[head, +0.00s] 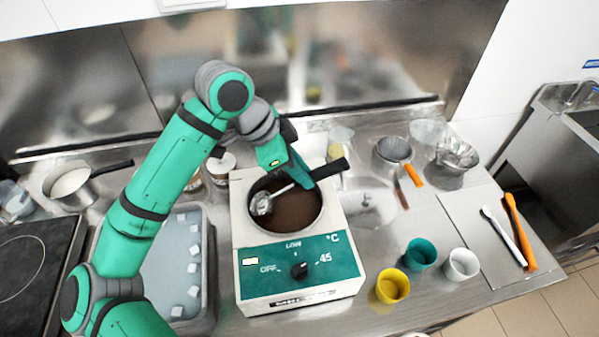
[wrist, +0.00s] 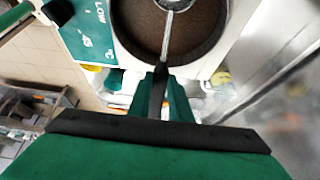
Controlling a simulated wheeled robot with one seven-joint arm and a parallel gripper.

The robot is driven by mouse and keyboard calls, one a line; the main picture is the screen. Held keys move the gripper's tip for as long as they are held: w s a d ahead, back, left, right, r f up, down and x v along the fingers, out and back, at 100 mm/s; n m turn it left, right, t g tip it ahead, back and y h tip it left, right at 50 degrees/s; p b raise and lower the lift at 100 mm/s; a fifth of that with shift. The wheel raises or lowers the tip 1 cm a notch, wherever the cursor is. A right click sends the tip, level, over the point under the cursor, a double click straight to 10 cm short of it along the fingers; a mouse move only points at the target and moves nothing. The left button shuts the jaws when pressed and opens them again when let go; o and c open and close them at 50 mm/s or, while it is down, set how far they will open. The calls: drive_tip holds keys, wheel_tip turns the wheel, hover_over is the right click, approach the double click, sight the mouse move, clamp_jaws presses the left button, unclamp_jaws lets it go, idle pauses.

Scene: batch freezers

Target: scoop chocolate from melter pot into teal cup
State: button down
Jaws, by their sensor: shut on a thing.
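The melter (head: 300,270) is a white box with a teal front panel and a dial, and its round pot (head: 296,210) holds brown chocolate. My gripper (head: 304,176) is above the right rim of the pot, shut on the black handle of a ladle (head: 332,170). The ladle's silver bowl (head: 262,204) is inside the pot at the left; I cannot tell if it holds chocolate. The wrist view shows the ladle's shaft (wrist: 166,36) reaching over the chocolate. The teal cup (head: 420,253) stands upright on the counter to the right of the melter.
A yellow cup (head: 392,286) and a white cup (head: 461,264) stand beside the teal cup. A tray (head: 205,245) with white cubes is left of the melter. A strainer (head: 392,152) with an orange handle lies behind right. White and orange spatulas (head: 518,232) lie on a board at the right.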

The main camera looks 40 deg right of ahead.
sight(326, 169)
drive_tip(key=shift+s+d+r, duration=0.1)
drive_tip(key=shift+d+r, duration=0.05)
drive_tip(key=shift+r, duration=0.6)
drive_tip(key=shift+s+d+r, duration=0.1)
drive_tip(key=shift+d+r, duration=0.05)
drive_tip(key=shift+r, duration=0.6)
drive_tip(key=shift+s+d+r, duration=0.1)
drive_tip(key=shift+d+r, duration=0.05)
drive_tip(key=shift+r, duration=0.6)
drive_tip(key=shift+d+r, duration=0.15)
drive_tip(key=shift+s+d+t+y, duration=0.45)
drive_tip(key=shift+d+y, duration=0.25)
drive_tip(key=shift+y, duration=0.1)
drive_tip(key=shift+s+d+t+y, duration=0.45)
drive_tip(key=shift+d+y, duration=0.25)
drive_tip(key=shift+y, duration=0.1)
drive_tip(key=shift+a, duration=0.15)
